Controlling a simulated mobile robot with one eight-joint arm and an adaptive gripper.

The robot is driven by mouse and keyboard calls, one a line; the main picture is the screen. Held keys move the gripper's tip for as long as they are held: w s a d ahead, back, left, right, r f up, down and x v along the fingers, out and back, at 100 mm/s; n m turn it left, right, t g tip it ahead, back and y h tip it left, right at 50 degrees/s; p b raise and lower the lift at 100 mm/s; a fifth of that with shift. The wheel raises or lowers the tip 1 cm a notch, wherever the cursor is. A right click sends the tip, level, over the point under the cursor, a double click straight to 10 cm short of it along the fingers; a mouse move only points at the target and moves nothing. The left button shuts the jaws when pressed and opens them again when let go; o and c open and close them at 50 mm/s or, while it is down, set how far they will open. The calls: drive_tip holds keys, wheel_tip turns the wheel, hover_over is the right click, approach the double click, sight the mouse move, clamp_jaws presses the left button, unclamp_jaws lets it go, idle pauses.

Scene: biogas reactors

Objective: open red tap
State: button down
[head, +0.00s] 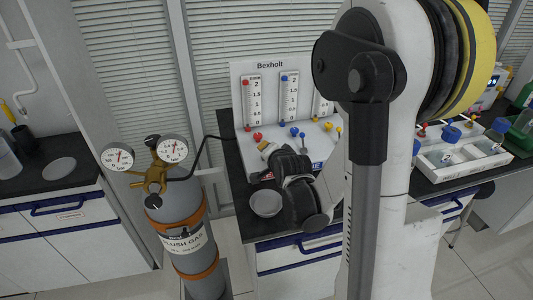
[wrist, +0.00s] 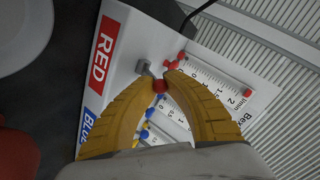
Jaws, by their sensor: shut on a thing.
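The red tap, a small red knob (wrist: 160,86), sits on the white panel in the wrist view, between my yellow fingertips. My gripper (wrist: 161,84) is shut on it. In the head view my gripper (head: 266,148) reaches the lower left of the Bexholt panel (head: 285,67). In the wrist view a red label reading RED (wrist: 103,53) lies beside the tap, with a grey metal piece (wrist: 142,66) close by. The fingers partly hide the blue and yellow taps.
The flush gas cylinder (head: 188,235) with two gauges stands left of the panel; a dark hose runs to the panel. A metal bowl (head: 266,203) sits below my gripper. A white tray (head: 460,150) with bottles is at right.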

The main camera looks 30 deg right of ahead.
drive_tip(key=c, duration=1.3)
unclamp_jaws()
drive_tip(key=shift+c, duration=0.2)
drive_tip(key=v, duration=1.2)
drive_tip(key=s+a+r+n+g+y, duration=0.2)
drive_tip(key=s+a+n+g, duration=0.3)
drive_tip(key=s+a+n, duration=0.7)
drive_tip(key=shift+s+a+r+n+y, duration=0.25)
drive_tip(key=shift+a+n+y, duration=0.35)
drive_tip(key=shift+a+n, duration=0.5)
